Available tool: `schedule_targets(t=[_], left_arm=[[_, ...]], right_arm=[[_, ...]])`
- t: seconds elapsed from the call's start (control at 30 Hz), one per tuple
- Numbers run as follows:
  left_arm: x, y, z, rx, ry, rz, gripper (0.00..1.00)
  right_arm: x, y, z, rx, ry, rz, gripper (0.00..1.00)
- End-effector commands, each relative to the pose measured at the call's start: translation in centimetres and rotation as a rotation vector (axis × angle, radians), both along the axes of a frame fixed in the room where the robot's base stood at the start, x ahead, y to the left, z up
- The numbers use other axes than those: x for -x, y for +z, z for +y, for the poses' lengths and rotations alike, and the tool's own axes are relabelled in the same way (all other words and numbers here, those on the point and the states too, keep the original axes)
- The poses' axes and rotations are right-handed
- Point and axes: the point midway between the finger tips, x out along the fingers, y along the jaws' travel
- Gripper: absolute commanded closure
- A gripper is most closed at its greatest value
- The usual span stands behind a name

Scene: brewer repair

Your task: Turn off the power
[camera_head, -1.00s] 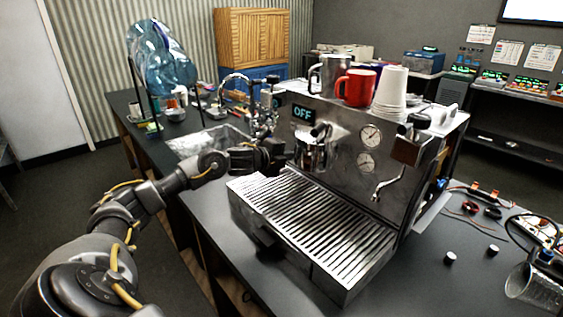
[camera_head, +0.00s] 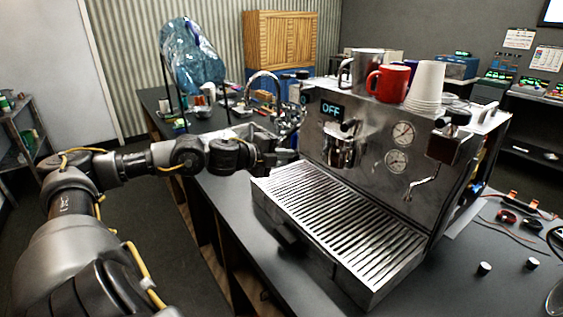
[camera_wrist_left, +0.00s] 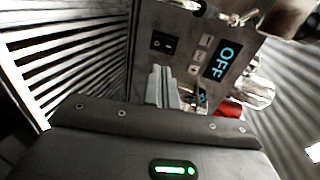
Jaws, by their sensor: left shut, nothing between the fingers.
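A steel espresso machine (camera_head: 360,140) stands on the dark counter, and its small display (camera_head: 332,111) reads OFF. In the left wrist view the display (camera_wrist_left: 222,62) shows the same word. A black rocker power switch (camera_wrist_left: 164,43) sits on the machine's panel close to it. My left gripper (camera_head: 286,158) is at the left end of the machine's front, above the drip tray (camera_head: 335,220). In the left wrist view its fingertips (camera_wrist_left: 160,72) are together and empty, just below the switch; whether they touch the panel I cannot tell. My right gripper is out of view.
A red mug (camera_head: 388,80), a steel pitcher (camera_head: 366,66) and stacked white cups (camera_head: 427,84) stand on top of the machine. A sink faucet (camera_head: 265,82) is behind my left gripper. Two small knobs (camera_head: 484,268) and loose wires lie on the right of the counter.

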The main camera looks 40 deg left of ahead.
Motion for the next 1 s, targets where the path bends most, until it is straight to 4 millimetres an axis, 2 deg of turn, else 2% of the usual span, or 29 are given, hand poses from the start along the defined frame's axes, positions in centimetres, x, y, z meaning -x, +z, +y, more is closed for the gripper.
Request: schedule_targets(t=[0.03,0.27,1.0], left_arm=[[0.38,-0.32,0.17,-0.007,0.000,0.004,1.00],[1.19,0.15,0.06,-0.003,-0.003,0.003,1.00],[1.30,0.48,-0.04,0.000,-0.005,0.003,1.00]], right_arm=[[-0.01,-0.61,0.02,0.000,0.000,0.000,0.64],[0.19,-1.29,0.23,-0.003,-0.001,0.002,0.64],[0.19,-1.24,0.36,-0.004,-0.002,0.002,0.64]])
